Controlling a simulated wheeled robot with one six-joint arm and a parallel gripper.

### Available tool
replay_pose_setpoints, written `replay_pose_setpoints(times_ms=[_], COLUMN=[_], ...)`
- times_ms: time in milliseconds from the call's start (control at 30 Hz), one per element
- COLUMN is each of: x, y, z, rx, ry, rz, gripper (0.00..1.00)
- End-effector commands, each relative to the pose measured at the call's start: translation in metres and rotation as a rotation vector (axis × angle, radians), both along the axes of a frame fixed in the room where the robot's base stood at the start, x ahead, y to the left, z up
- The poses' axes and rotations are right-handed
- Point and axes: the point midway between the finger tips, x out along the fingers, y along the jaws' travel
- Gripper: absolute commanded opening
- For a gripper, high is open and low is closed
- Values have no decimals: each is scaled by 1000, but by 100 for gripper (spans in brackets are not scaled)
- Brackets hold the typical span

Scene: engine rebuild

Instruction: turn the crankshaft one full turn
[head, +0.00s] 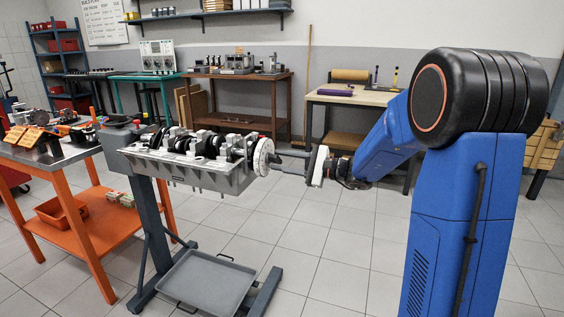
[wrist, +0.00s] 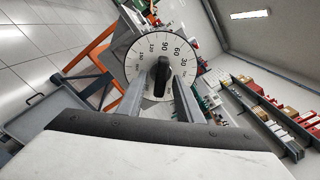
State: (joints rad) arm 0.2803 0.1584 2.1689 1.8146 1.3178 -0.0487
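The crankshaft (head: 212,144) lies in the grey engine block (head: 195,174), which is held on a stand. A white degree wheel (head: 262,157) is on the block's right end and faces my gripper (head: 279,162). In the wrist view the degree wheel (wrist: 134,57) shows printed numbers, with 90 near the top. A black bar-shaped handle (wrist: 162,78) stands out at its centre, roughly upright in that picture. My gripper (wrist: 163,84) is open, with one finger on each side of the handle. Gaps seem to show between fingers and handle; contact at the tips is unclear.
A grey drip tray (head: 207,284) sits low on the stand's base. An orange-legged bench (head: 88,236) with parts stands left of the block. Benches line the back wall, including a wooden-topped one (head: 352,97) behind my arm. The tiled floor right of the stand is clear.

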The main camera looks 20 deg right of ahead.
Motion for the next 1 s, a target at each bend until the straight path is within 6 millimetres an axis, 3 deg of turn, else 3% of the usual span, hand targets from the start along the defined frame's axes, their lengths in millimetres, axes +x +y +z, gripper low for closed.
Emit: replay_pose_setpoints(times_ms=[367, 1000], x=[-4, -63], y=[-6, -88], z=[1, 1], rx=[1, 1], ry=[-3, -2], rz=[-1, -3], gripper=[32, 32])
